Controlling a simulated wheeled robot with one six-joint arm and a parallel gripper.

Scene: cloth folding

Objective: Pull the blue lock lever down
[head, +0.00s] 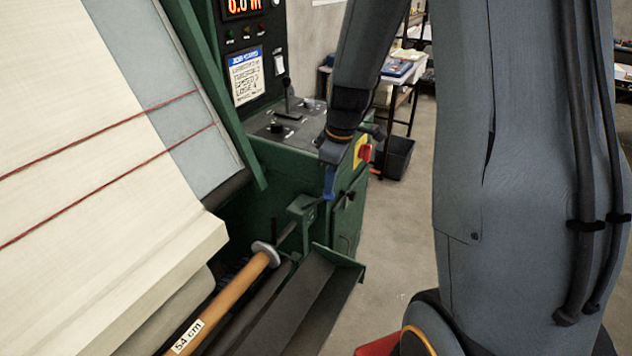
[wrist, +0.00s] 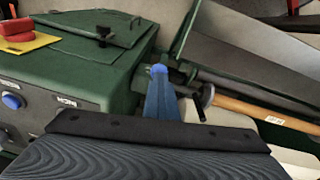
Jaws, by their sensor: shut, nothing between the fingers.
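My gripper (head: 333,152) is shut and sits right above the lever in the head view. I cannot tell whether they touch.
A red knob on a yellow plate (head: 362,152) is just right of my gripper. A control panel with a black stick (head: 287,105) is left.

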